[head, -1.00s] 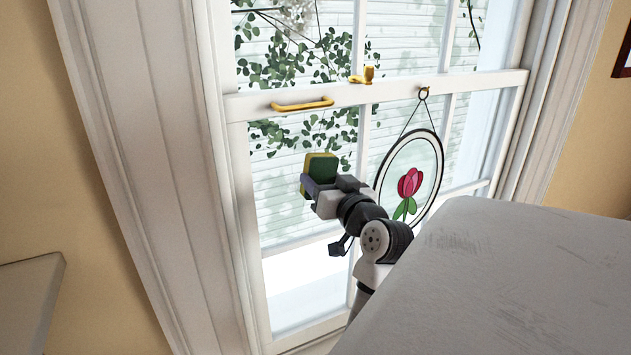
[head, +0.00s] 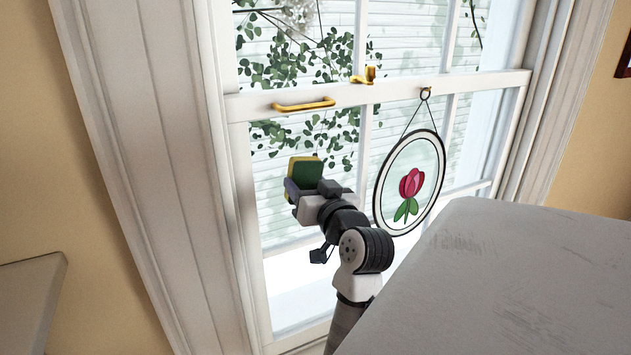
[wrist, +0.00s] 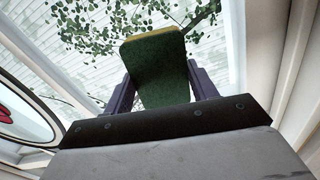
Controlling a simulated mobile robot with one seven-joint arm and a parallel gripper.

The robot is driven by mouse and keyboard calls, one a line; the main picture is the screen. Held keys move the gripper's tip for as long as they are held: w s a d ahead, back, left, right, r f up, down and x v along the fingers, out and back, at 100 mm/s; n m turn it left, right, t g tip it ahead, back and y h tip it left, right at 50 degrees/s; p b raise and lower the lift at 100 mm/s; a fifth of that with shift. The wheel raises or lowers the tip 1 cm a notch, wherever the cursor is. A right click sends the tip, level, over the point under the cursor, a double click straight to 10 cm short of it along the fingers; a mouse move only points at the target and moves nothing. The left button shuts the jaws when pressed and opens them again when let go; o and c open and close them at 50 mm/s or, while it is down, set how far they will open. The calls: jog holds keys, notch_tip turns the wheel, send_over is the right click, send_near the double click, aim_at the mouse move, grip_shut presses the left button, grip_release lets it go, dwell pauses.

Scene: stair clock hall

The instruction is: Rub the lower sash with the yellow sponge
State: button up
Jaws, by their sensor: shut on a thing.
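The yellow sponge (head: 304,174) has a dark green pad on one face. My gripper (head: 291,188) is shut on it, in front of the left part of the lower sash (head: 240,190). In the wrist view the sponge (wrist: 157,70) stands between the two fingers of my gripper (wrist: 158,82), green face towards the camera and a thin yellow edge at its far end. The lower sash has white bars and glass panes. I cannot tell whether the sponge touches the glass.
A round tulip ornament (head: 409,183) hangs on the sash right of my gripper. A brass handle (head: 303,104) and a brass latch (head: 369,75) sit on the rail above. White window trim (head: 130,150) stands at the left. A pale grey surface (head: 500,280) fills the lower right.

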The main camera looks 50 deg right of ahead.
jog(key=w+a, duration=0.2)
jog(key=a, duration=0.1)
jog(key=shift+a, duration=0.35)
jog(key=s+d, duration=0.4)
jog(key=d, duration=0.3)
jog(key=shift+d, duration=0.25)
dwell(0.3)
jog(key=shift+w+a, duration=0.65)
jog(key=shift+a, duration=0.35)
jog(key=shift+w+a, duration=0.6)
jog(key=shift+a, duration=0.4)
jog(key=shift+w+a, duration=0.45)
jog(key=shift+a, duration=0.4)
jog(key=shift+w+a, duration=0.45)
jog(key=shift+a, duration=0.4)
send_near(281, 182)
jog(key=shift+s+d+r+p, duration=0.1)
jog(key=shift+s+d+p, duration=0.05)
jog(key=shift+d+p, duration=0.15)
